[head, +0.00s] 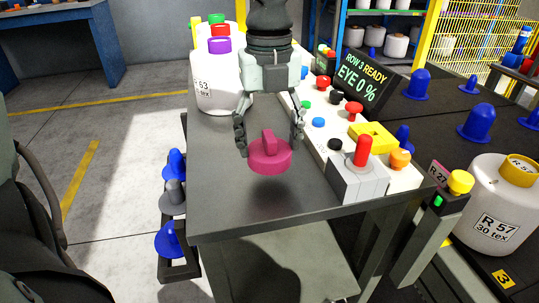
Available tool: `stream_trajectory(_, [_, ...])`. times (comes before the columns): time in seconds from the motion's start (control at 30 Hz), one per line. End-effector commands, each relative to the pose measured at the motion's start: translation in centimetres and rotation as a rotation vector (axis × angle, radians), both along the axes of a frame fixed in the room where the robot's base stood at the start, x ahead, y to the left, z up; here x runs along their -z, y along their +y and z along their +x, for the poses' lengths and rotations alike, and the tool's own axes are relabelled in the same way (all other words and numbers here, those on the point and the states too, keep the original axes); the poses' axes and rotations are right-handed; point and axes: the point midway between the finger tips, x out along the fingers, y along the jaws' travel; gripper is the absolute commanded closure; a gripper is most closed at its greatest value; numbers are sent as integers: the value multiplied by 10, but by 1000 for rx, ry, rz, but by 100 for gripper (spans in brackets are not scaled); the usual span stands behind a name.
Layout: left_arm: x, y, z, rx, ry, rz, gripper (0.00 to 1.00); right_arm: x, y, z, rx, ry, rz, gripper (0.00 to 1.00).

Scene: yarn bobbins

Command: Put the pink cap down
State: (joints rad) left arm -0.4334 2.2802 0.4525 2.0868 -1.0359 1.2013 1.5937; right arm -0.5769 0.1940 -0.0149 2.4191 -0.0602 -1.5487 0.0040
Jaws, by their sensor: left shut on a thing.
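The pink cap (269,158) is a round disc with an upright grip tab on top. My left gripper (268,140) is shut on its tab, with a finger on either side. The cap is over the dark grey table top (222,190), near its front part. A shadow lies on the table below the cap; I cannot tell how large the gap is, if any. My right gripper is not in view.
A control panel with buttons, a grey box with a red lever (363,150) and a display (365,75) stand right of the cap. White bobbins (218,92) stand behind left. The table's front left is clear.

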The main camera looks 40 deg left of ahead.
Motion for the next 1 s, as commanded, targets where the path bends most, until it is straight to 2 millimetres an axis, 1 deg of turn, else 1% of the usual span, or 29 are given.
stream_trajectory(0.07, [7,-1,0,0,3,-2,49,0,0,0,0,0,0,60])
stream_trajectory(0.2, [28,-1,0,1,4,-2,49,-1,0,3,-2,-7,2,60])
stream_trajectory(0.33, [39,-1,0,-1,1,-2,49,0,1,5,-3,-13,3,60])
stream_trajectory(0.63, [41,-1,0,-1,0,-1,49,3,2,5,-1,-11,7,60])
stream_trajectory(1.0, [42,-1,0,0,-1,-1,49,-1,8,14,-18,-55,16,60])
